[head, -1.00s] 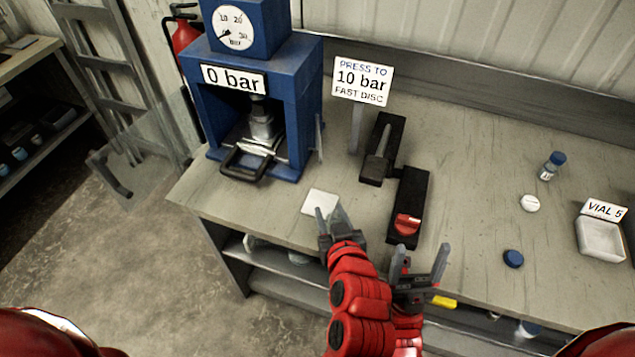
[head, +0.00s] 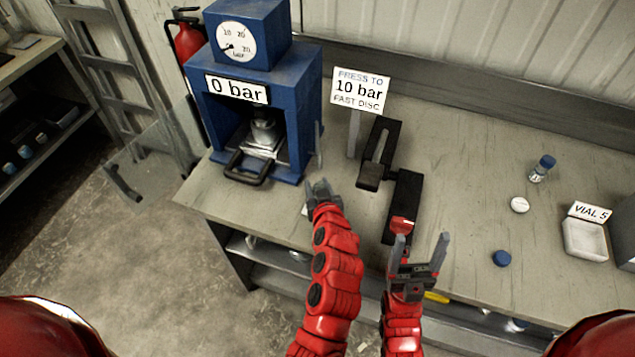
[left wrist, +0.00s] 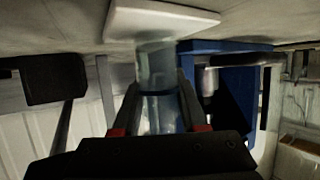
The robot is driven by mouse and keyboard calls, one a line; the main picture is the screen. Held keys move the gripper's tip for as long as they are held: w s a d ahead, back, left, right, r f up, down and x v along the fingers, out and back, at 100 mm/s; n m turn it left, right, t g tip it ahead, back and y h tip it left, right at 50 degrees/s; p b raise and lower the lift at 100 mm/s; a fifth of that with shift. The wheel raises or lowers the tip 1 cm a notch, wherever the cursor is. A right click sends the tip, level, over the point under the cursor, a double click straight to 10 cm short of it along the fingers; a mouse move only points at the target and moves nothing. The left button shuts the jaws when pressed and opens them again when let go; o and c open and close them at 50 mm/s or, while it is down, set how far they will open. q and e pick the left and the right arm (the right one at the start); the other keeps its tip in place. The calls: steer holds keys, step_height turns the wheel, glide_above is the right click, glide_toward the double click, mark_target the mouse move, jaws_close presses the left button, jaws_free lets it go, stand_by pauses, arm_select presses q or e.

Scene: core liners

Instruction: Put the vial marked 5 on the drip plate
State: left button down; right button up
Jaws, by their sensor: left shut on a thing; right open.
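My left gripper (head: 319,186) is shut on a clear glass vial (left wrist: 158,75) with a dark blue band, seen between its fingers in the left wrist view. No number on it can be read. The vial's far end meets or almost meets a white square plate (left wrist: 160,20); I cannot tell if they touch. In the head view the gripper hides the held vial and nearly all of the plate, on the bench in front of the press. My right gripper (head: 419,240) is open and empty above the bench's front edge.
A blue press (head: 305,105) reading 0 bar stands behind left. Black fixtures (head: 404,205) lie between the grippers. At right are a blue-capped vial (head: 541,168), a white disc (head: 519,205), a blue cap (head: 501,258) and a white tray (head: 584,250) with a "VIAL 5" sign (head: 590,212).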

arm_select(q)
steer(key=shift+f, duration=0.15)
steer(key=shift+f+b, duration=0.15)
steer(key=shift+b, duration=0.15)
steer(key=shift+c, duration=2.2)
jaws_free()
steer(key=shift+r, duration=0.2)
steer(key=b+v, duration=0.2)
steer(key=v, duration=0.8)
steer(key=shift+s+d, duration=0.15)
steer(key=shift+v, duration=0.85)
steer(key=shift+r, duration=0.1)
